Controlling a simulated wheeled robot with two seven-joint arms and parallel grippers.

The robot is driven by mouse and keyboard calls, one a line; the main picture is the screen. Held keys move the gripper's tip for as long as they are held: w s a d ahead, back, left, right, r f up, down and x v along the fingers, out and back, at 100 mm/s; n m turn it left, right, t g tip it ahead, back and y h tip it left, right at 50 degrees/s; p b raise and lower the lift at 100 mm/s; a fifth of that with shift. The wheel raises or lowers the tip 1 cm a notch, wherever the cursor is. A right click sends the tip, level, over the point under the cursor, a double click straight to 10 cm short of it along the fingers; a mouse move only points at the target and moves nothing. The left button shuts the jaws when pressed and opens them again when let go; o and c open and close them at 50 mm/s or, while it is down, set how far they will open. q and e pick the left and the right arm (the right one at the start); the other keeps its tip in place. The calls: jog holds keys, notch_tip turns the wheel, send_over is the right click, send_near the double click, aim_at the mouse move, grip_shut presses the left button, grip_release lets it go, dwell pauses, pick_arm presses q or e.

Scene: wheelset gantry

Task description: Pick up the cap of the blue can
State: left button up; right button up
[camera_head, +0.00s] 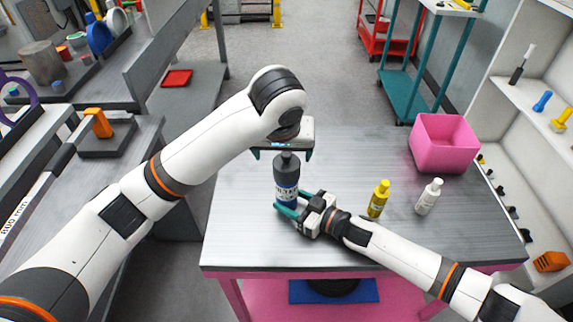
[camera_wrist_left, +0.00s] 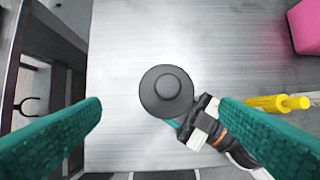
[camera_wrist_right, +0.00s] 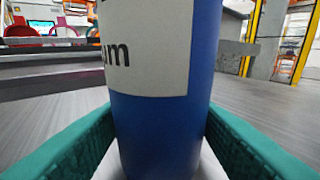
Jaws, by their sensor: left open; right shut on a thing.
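The blue can (camera_head: 286,192) stands upright on the table, with a dark top and a pale label. Its dark round cap (camera_wrist_left: 172,83) shows from above in the left wrist view. My right gripper (camera_head: 291,211) is shut on the can low on its body; the right wrist view shows the blue can body (camera_wrist_right: 160,130) between the teal fingers. My left gripper (camera_head: 283,152) is open above the can. In the left wrist view its teal fingers stand wide apart, with the cap below and between them, not touched.
A yellow bottle (camera_head: 378,198) and a white bottle (camera_head: 429,196) stand to the right on the table (camera_head: 330,150). A pink bin (camera_head: 444,143) sits at the back right. The table's back middle is clear. A shelf (camera_head: 530,115) lies beyond the right edge.

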aim_at(286, 161)
pick_arm(q)
jog(key=x, duration=0.7)
jog(key=shift+w+d+f, duration=0.2)
jog(key=shift+d, duration=0.15)
jog(key=shift+c, duration=0.5)
jog(key=c, duration=0.9)
jog(key=shift+c, duration=0.2)
jog(key=shift+r, duration=6.55)
pick_arm(e)
jog(key=o, duration=1)
